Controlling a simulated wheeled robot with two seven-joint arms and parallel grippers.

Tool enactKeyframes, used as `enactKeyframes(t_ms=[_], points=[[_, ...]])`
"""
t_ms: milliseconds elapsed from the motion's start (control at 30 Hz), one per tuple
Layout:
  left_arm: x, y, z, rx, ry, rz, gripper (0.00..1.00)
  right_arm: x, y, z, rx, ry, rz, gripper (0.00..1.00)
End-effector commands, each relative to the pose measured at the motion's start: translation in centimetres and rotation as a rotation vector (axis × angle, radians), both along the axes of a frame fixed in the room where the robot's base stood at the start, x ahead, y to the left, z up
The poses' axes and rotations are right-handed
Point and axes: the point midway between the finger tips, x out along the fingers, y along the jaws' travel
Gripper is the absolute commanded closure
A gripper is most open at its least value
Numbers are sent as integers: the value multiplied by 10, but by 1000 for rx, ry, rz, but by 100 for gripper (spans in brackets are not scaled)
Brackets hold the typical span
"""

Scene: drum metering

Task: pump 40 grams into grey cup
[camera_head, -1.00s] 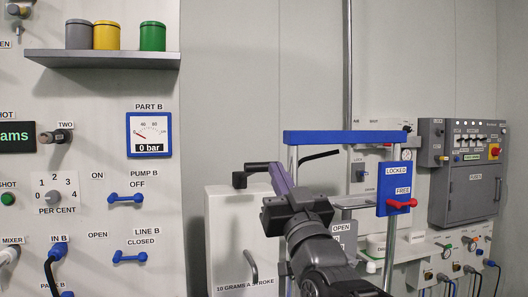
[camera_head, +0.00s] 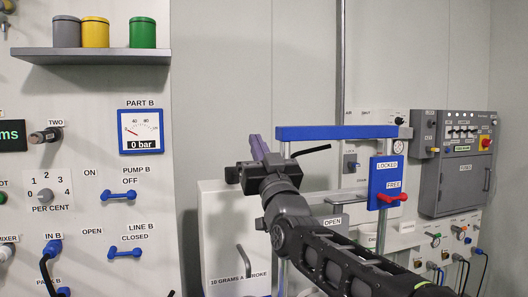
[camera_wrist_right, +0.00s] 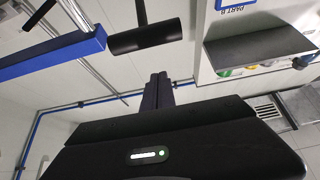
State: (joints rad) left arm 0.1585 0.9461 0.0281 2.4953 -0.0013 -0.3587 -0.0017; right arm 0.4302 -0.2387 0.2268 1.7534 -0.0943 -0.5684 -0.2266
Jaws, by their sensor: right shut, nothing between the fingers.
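The grey cup (camera_head: 66,41) stands at the left end of the wall shelf. The white pump cabinet (camera_head: 220,240) is marked 10 grams a stroke. My right gripper (camera_head: 257,147) is shut and empty, raised in front of the pump near the blue crossbar. A black bent rod (camera_head: 311,150) shows behind it. In the wrist view a black cylindrical grip on a rod (camera_wrist_right: 144,38) lies beyond my shut fingertips (camera_wrist_right: 159,82), apart from them in the picture. The red lever (camera_head: 392,197) on the blue LOCKED/FREE plate sits by FREE. My left gripper is out of view.
A yellow cup (camera_head: 95,33) and a green cup (camera_head: 143,33) share the shelf (camera_head: 90,56). The blue crossbar (camera_head: 340,132) stands close behind my right gripper. The Part B gauge (camera_head: 141,131) reads 0 bar. The grey control box (camera_head: 460,160) is at right.

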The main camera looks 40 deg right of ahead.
Motion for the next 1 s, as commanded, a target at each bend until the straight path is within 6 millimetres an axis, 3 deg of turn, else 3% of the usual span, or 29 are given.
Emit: enactKeyframes(t_ms=[100,300,767,1000], points=[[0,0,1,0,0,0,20,5,-2,-20,2,5,-1,100],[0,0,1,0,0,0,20,8,-3,-37,1,2,0,100],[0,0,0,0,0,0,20,7,-3,-40,0,-1,0,100],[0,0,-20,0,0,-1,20,6,-2,-52,-7,-24,1,100]])
